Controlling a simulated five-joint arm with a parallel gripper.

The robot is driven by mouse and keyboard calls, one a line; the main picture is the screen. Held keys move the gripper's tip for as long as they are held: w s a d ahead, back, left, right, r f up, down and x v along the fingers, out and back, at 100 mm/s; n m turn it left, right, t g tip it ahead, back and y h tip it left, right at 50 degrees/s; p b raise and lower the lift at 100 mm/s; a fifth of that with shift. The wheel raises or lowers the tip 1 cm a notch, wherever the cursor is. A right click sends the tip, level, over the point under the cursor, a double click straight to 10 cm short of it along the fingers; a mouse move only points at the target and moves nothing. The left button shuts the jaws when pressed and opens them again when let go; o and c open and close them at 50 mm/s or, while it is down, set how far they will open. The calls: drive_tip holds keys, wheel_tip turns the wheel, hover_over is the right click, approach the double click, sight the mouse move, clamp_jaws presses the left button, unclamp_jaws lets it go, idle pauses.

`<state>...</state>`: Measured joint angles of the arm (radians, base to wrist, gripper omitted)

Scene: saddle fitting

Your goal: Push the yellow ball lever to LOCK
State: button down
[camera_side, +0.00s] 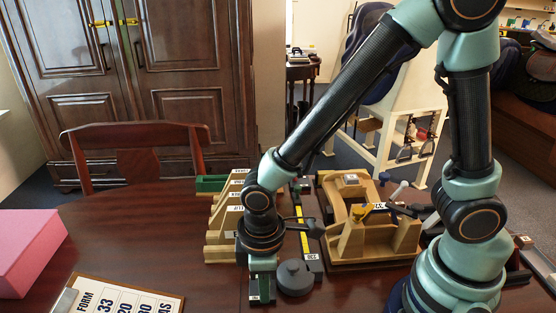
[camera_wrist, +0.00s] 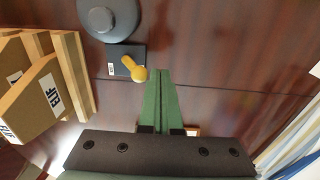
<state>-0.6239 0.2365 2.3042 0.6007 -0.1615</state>
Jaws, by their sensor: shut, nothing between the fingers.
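The yellow ball lever (camera_wrist: 134,68) stands on a small dark plate (camera_wrist: 122,56) in the wrist view, its ball leaning toward my fingers. A small white label sits on the plate's left side, too small to read. My gripper (camera_wrist: 159,74) is shut and empty, its green fingers just right of the ball. I cannot tell whether they touch it. In the side view my gripper (camera_side: 262,285) points down near the table's front, left of a grey round part. The lever cannot be made out there.
The grey round part (camera_side: 295,277) is close beside my gripper. Labelled wooden blocks (camera_side: 222,228) stand behind and left. A wooden saddle fixture (camera_side: 372,240) with clamps is to the right. A form board (camera_side: 125,296) and pink box (camera_side: 25,250) lie left, with bare table between.

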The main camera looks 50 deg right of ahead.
drive_tip(key=shift+f, duration=0.45)
